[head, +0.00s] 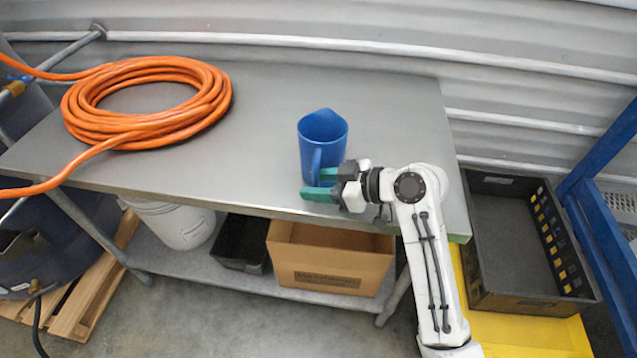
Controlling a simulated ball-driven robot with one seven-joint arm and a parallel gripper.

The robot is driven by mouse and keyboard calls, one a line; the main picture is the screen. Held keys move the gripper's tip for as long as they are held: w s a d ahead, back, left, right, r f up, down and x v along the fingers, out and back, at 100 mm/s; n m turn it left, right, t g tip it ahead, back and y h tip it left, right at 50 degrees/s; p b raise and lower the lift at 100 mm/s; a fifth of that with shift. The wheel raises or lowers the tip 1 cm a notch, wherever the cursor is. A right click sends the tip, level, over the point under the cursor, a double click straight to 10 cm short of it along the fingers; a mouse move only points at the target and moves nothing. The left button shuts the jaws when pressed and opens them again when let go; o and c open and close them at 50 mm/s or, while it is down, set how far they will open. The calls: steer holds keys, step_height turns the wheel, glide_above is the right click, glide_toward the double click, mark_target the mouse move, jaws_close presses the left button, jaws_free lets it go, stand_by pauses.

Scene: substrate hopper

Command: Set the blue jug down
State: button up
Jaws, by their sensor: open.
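The blue jug (323,140) stands upright on the grey metal table (240,172), near its front edge and right of the middle. Its handle faces the front, towards my gripper. My gripper (318,185) has green fingers and reaches in from the right, low at the jug's front side. The fingers are open, near the lower end of the handle. I cannot tell whether they touch it. The inside of the jug is mostly hidden.
A coiled orange hose (148,137) lies on the table's left part. Under the table are a white bucket (178,226), a black bin (240,242) and a cardboard box (330,262). A black crate (512,302) stands at right beside a blue frame (605,222). The table's back right is clear.

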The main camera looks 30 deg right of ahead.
steer(key=b+v, duration=0.1)
steer(key=v, duration=1.1)
steer(key=shift+s, duration=0.1)
